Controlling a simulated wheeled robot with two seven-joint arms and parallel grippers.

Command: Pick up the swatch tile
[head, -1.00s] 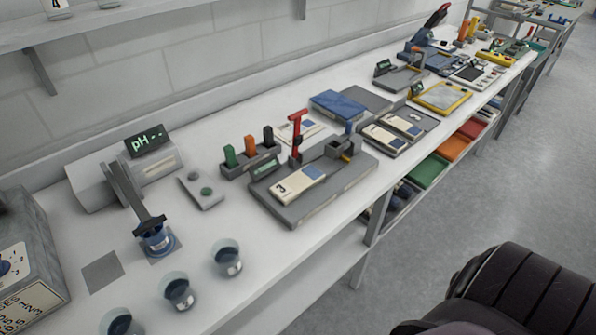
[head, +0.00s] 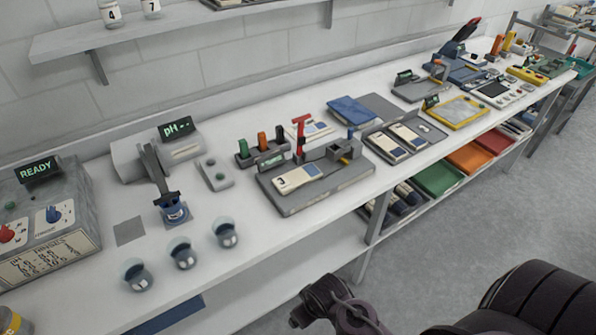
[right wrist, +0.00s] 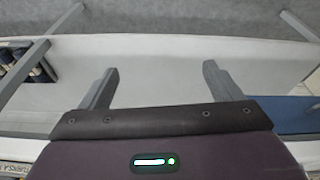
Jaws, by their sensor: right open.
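Flat beige tiles with blue patches show in the head view; which one is the swatch tile I cannot tell for certain. One tile (head: 297,178) lies on a grey fixture (head: 325,192) at mid-bench. Two more tiles (head: 388,145) lie side by side in a dark tray (head: 432,131) to its right. My right gripper (right wrist: 160,68) is open and empty in the right wrist view, away from the tiles, with the pale lower shelf behind its fingers. Its fingers cannot be made out in the head view. My left gripper is not in view.
Right of the READY machine (head: 50,215) are three glass beakers (head: 182,254) near the front edge. A pH meter (head: 178,138) and a rack of coloured blocks (head: 262,155) stand behind. A red upright post (head: 300,135) rises beside the fixture. Coloured bins (head: 440,178) sit under the bench.

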